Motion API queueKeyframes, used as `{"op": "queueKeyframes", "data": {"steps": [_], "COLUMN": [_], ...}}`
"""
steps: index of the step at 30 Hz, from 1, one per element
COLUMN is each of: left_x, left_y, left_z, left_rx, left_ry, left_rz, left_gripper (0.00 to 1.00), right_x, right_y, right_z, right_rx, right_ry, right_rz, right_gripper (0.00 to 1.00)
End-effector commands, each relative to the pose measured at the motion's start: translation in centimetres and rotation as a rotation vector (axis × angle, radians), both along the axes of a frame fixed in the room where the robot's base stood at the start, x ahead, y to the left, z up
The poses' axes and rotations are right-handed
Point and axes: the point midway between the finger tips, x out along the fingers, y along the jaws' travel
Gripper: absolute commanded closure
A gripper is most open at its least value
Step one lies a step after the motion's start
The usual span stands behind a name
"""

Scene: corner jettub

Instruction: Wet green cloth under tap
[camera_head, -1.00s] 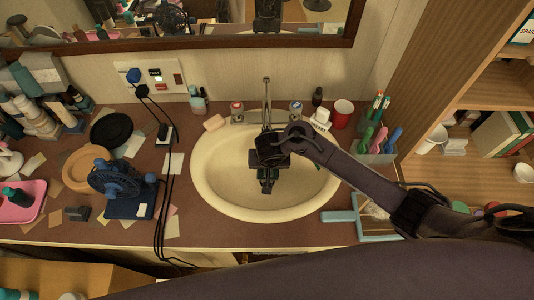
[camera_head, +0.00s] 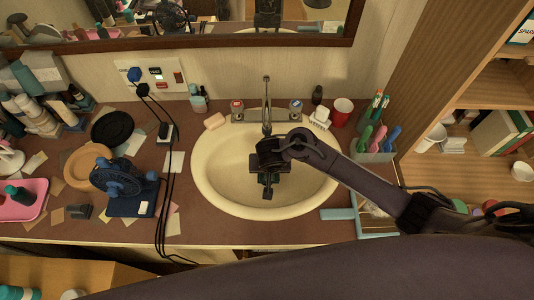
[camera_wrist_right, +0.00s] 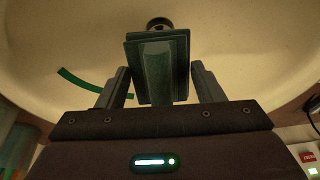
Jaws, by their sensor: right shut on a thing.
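In the head view my right gripper (camera_head: 267,186) reaches from the right over the sink basin (camera_head: 215,185), just in front of the tap (camera_head: 267,118). The arm and wrist hide most of the cloth there. I cannot tell whether water runs or whether the cloth is wet. My left gripper is not in view.
A soap bar (camera_head: 215,121) lies left of the tap. A red cup (camera_head: 342,112) and a holder with brushes (camera_head: 373,148) stand right of the basin. A blue fan (camera_head: 118,180), black cables and scattered cards fill the left counter. A wooden shelf (camera_head: 465,100) rises at right.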

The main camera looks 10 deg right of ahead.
Motion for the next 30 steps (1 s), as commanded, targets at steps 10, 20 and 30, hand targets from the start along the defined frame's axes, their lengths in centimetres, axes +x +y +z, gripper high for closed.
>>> {"op": "queueKeyframes", "data": {"steps": [10, 20, 30], "left_x": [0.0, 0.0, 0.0], "left_y": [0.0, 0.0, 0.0], "left_z": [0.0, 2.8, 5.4], "left_rx": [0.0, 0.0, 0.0], "left_ry": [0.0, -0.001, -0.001], "left_rz": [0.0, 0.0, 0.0], "left_gripper": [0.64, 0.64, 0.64], "right_x": [0.0, -2.0, -4.5], "right_y": [0.0, 0.2, 0.5], "right_z": [0.0, 2.1, 4.2], "right_rx": [0.0, 0.0, 0.0], "right_ry": [0.0, 0.001, 0.0], "right_rz": [0.0, 0.001, 0.0], "right_gripper": [0.57, 0.57, 0.57]}}
